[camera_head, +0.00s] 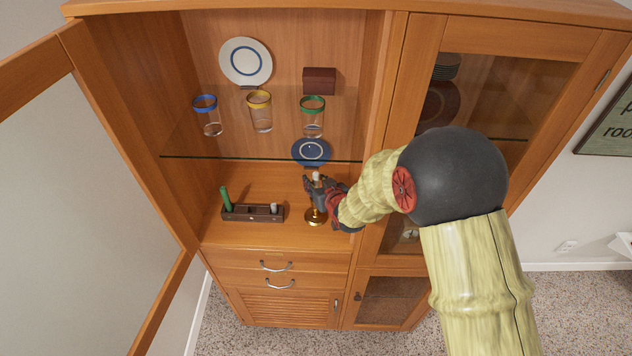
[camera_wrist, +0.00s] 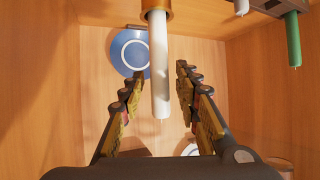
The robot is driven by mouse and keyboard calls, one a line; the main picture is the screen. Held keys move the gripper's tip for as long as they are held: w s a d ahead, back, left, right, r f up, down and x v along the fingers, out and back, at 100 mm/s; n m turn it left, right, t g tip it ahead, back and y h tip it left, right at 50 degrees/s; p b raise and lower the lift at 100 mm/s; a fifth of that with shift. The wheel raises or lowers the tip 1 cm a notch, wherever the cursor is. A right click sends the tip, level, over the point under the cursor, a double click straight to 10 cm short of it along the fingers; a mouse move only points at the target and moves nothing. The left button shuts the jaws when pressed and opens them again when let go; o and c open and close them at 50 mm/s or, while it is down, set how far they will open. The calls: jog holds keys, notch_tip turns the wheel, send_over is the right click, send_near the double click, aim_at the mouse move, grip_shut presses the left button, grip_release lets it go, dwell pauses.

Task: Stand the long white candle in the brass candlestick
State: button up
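The long white candle (camera_wrist: 160,70) stands with its lower end in the socket of the brass candlestick (camera_wrist: 158,10); the wrist view shows this upside down. In the head view the brass candlestick (camera_head: 315,217) is on the cabinet's lower shelf, and the candle's white top (camera_head: 316,176) shows above my gripper (camera_head: 318,189). In the wrist view my gripper (camera_wrist: 162,80) is open, its fingers on either side of the candle with gaps showing. In the head view my gripper hides the candle's middle.
A dark wooden holder (camera_head: 253,213) with a green candle (camera_head: 226,199) and a short white candle (camera_head: 274,208) stands to the left. A glass shelf (camera_head: 230,157) with several glasses is above. A blue plate (camera_head: 311,152) is behind. The glazed door (camera_head: 95,130) stands open at left.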

jog(key=shift+r, duration=0.15)
jog(key=shift+s+d+r, duration=0.1)
jog(key=shift+s+r, duration=0.05)
jog(key=b+v, duration=0.1)
jog(key=v, duration=1)
jog(key=shift+s, duration=0.3)
jog(key=s+d+f+g+h, duration=0.2)
jog(key=s+d+f+g, duration=0.1)
jog(key=s+f, duration=0.25)
jog(key=s+d+m+g+b, duration=0.1)
jog(key=s+d+b, duration=0.3)
jog(key=s+b, duration=0.3)
jog(key=s+d+m+g+h+b, duration=0.1)
jog(key=s+d+b, duration=0.3)
jog(key=s+b, duration=0.4)
jog(key=s+d+f+m+h+b, duration=0.1)
jog(key=s+d+m+b, duration=0.1)
jog(key=s+d+b, duration=0.2)
jog(key=s+b, duration=0.3)
jog(key=b, duration=0.1)
jog(key=shift+s+d+g, duration=0.35)
jog(key=shift+d+g, duration=0.05)
